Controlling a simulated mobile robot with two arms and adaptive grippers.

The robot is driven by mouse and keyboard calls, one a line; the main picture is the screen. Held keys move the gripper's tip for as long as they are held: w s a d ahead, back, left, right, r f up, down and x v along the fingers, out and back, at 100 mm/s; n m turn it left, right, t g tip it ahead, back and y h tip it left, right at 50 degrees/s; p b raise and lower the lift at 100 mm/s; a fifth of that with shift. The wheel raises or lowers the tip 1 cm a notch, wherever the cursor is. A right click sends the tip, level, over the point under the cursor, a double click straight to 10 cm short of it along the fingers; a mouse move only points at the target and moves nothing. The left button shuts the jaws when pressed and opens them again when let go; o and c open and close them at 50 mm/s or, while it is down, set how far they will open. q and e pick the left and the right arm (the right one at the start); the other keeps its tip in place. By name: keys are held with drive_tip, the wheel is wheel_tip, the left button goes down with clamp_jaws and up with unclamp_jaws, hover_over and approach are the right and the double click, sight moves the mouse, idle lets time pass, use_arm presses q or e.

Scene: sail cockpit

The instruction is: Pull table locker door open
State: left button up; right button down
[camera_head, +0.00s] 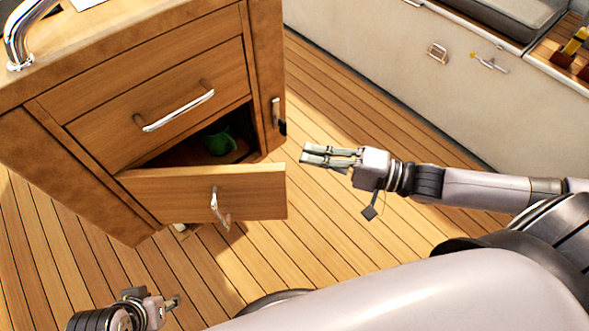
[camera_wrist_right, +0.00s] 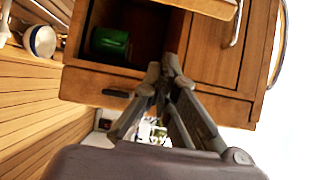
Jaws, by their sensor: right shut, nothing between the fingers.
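The table locker door (camera_head: 255,190) is a wooden panel on the lower front of a wooden cabinet. It stands swung wide open in the head view, with its metal handle (camera_head: 214,205) on its outer face. Inside the dark compartment sits a green mug (camera_head: 222,141), which also shows in the right wrist view (camera_wrist_right: 109,42). My right gripper (camera_head: 304,155) is shut and empty, right of the door's free edge and apart from it. In the right wrist view its fingers (camera_wrist_right: 165,68) meet in front of the compartment. My left gripper (camera_head: 174,302) is low at the left, apart from the door; its opening is unclear.
A closed drawer (camera_head: 165,105) with a metal handle (camera_head: 180,110) is above the compartment. A small latch (camera_head: 277,112) is on the cabinet's right post. The plank floor (camera_head: 345,100) is clear between the cabinet and the white bench side (camera_head: 400,60) at the upper right.

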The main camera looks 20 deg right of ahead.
drive_tip(key=a, duration=0.2)
drive_tip(key=s+a, duration=0.1)
drive_tip(key=a, duration=0.1)
drive_tip(key=shift+s+a+b, duration=0.1)
drive_tip(key=shift+a+b, duration=0.25)
drive_tip(key=shift+b, duration=0.05)
drive_tip(key=shift+s, duration=0.1)
idle(0.5)
